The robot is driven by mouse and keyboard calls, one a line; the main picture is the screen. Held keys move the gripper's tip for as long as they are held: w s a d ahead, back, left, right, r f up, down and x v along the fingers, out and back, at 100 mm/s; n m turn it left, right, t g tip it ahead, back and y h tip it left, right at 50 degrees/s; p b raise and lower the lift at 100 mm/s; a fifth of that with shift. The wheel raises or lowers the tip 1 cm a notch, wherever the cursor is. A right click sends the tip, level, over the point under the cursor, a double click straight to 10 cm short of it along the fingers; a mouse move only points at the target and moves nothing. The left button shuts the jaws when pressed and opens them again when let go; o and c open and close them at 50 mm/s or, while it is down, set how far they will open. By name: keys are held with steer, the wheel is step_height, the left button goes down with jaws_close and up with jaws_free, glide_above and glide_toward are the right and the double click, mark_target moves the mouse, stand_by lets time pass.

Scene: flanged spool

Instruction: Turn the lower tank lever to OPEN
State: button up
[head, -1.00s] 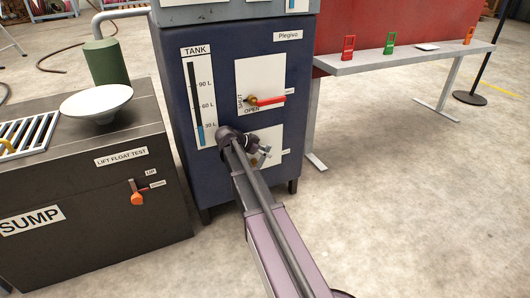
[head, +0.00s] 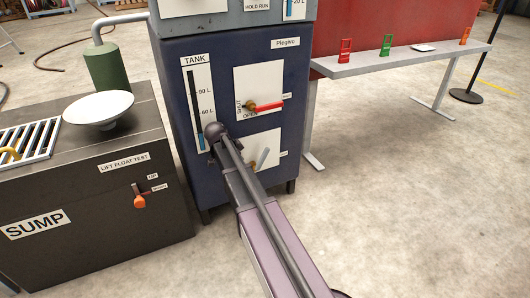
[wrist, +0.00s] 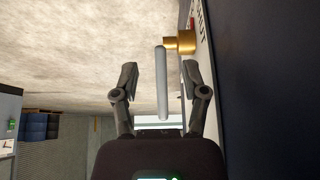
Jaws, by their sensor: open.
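The lower tank lever (head: 263,157) is a pale grey bar on a brass hub, on a white plate low on the dark blue tank cabinet. In the head view it slants up and right from the hub; its own label words are hidden. In the wrist view the grey bar (wrist: 162,88) lies between my gripper's (wrist: 160,72) two open fingers, apart from both. The brass hub (wrist: 180,43) is beyond the fingertips, with SHUT lettering near it. In the head view my arm covers part of the lower plate, and my fingers are not clearly visible.
An upper lever with a red handle (head: 268,106) points right above the lower plate. The black sump box (head: 85,185) with an orange-tipped lever (head: 139,200) stands left. A grey bench (head: 400,65) is at right.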

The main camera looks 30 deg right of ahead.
mark_target(263, 154)
steer(key=shift+a+r+y+p, duration=0.15)
steer(key=shift+a+y+p, duration=0.4)
steer(key=shift+a, duration=0.9)
steer(key=shift+d, duration=0.15)
steer(key=d, duration=1.1)
steer(key=shift+d, duration=0.15)
steer(key=shift+d+f+b, duration=0.2)
steer(key=shift+d+b, duration=0.15)
steer(key=shift+b, duration=0.05)
steer(key=shift+d+f+b, duration=0.1)
steer(key=shift+f+b, duration=0.25)
jaws_close()
